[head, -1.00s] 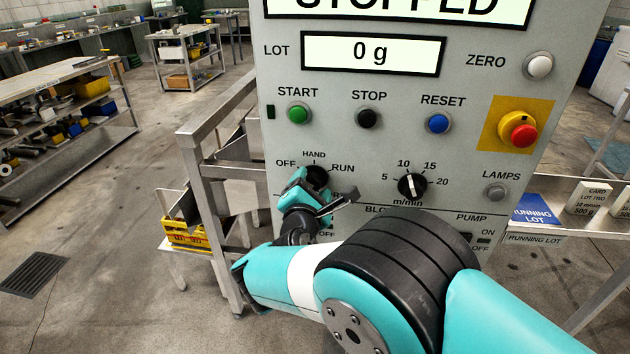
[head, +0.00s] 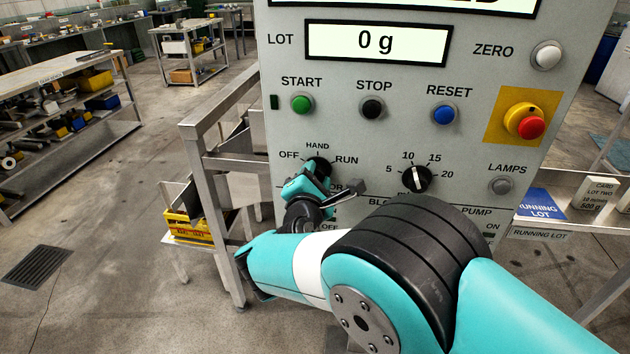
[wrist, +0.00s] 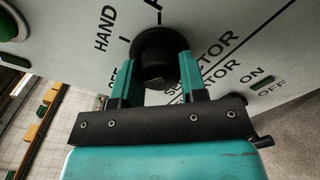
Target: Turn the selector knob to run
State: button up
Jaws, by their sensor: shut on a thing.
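The black selector knob (head: 318,167) is on the grey control panel, below the START button, with OFF, HAND and RUN marked around it. In the wrist view the knob (wrist: 158,62) sits between the two teal fingers of my gripper (wrist: 158,82). My gripper (head: 312,180) is at the knob from below in the head view, shut on it. The fingers hide part of the knob, so I cannot tell which mark it points at.
The green START (head: 302,104), black STOP (head: 372,107) and blue RESET (head: 444,112) buttons are above. A speed knob (head: 415,179) is to the right, and a red emergency stop (head: 530,127) further right. A metal frame (head: 212,150) stands left of the panel.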

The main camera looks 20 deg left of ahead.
jog(key=m+b, duration=0.1)
jog(key=b, duration=0.1)
jog(key=m+b, duration=0.2)
jog(key=shift+f, duration=0.3)
jog(key=m+b, duration=0.4)
jog(key=b, duration=0.1)
jog(key=shift+m, duration=0.4)
jog(key=m+b, duration=0.4)
jog(key=b, duration=0.2)
jog(key=m+b, duration=0.4)
jog(key=shift+b, duration=0.4)
jog(key=m+b, duration=0.3)
jog(key=b, duration=0.1)
jog(key=shift+m, duration=0.3)
jog(key=m+b, duration=0.3)
jog(key=shift+r+m+b, duration=0.25)
jog(key=shift+m+b, duration=0.05)
jog(key=shift+r, duration=0.1)
